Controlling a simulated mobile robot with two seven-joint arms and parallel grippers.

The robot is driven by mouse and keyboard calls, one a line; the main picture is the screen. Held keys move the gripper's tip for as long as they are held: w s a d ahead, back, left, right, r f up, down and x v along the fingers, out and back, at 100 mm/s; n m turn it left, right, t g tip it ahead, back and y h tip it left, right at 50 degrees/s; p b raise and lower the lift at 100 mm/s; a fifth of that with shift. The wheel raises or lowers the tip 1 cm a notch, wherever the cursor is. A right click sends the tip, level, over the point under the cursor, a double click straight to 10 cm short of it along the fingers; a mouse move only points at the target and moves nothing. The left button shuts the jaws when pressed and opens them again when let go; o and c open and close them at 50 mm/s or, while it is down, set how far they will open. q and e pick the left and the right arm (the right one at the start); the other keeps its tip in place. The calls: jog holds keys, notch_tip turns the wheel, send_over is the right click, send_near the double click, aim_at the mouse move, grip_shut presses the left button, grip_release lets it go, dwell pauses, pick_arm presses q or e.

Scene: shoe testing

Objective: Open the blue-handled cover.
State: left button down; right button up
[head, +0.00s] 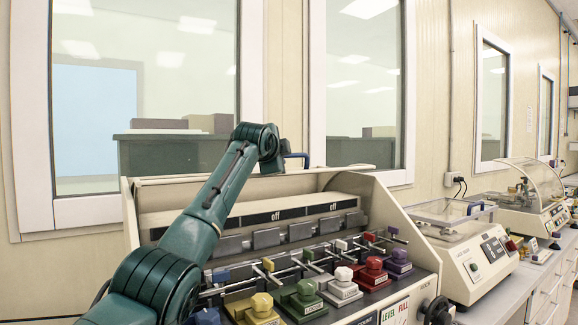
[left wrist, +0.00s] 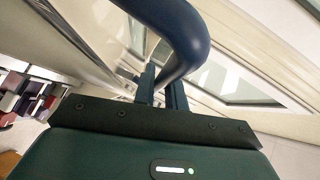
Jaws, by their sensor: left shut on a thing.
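The blue handle (head: 294,156) of the cover shows at the upper back of the cream testing machine (head: 384,205), just right of my left wrist. In the left wrist view the handle (left wrist: 188,35) is a thick, curved dark-blue bar. My left gripper (left wrist: 160,85) is shut on it, its two fingers at the bar's lower end. In the head view my forearm hides the fingers. The clear cover panel is hard to make out, so I cannot tell exactly how far it is raised. My right gripper is in neither view.
Coloured blocks, including a red one (head: 372,273) and a yellow one (head: 262,309), line the machine's front below several metal rods. A second tester (head: 473,250) stands close on the right. Windows and a wall are behind.

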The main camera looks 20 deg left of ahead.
pick_arm(q)
jog(key=shift+w+a, duration=0.15)
jog(key=shift+w, duration=0.05)
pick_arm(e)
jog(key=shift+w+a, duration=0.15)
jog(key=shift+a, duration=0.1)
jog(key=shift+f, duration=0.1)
pick_arm(q)
jog(key=c, duration=1.7)
grip_release()
jog(key=shift+s, duration=0.1)
jog(key=shift+c, duration=0.2)
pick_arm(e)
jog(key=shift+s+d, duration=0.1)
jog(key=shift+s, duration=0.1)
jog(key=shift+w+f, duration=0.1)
